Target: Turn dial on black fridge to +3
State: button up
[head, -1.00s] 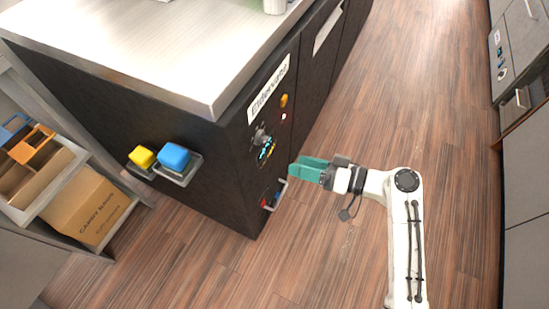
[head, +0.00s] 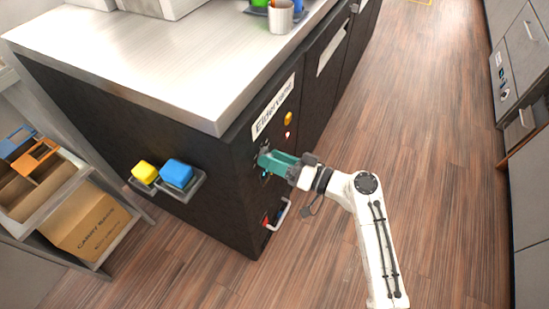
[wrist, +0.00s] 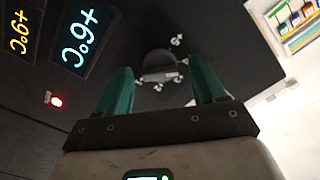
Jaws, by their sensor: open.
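The black fridge (head: 100,130) is a dark cabinet under a pale worktop, with a control panel on its front near the corner. In the wrist view its round dark dial (wrist: 158,63) has a lighter grip bar and white number marks around it; its exact setting is hard to read. My gripper (head: 265,158) is open in front of the panel and hides part of it. In the wrist view its two teal fingers (wrist: 162,74) stand on either side of the dial; contact is not clear.
A red light (wrist: 56,101) glows beside the displays. A handle (head: 277,215) juts out below the panel. A metal cup (head: 280,17) stands on the worktop. Floor to the right is clear.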

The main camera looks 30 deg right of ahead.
jog(key=shift+w+a, duration=0.1)
jog(key=shift+w, duration=0.05)
jog(key=c, duration=1.1)
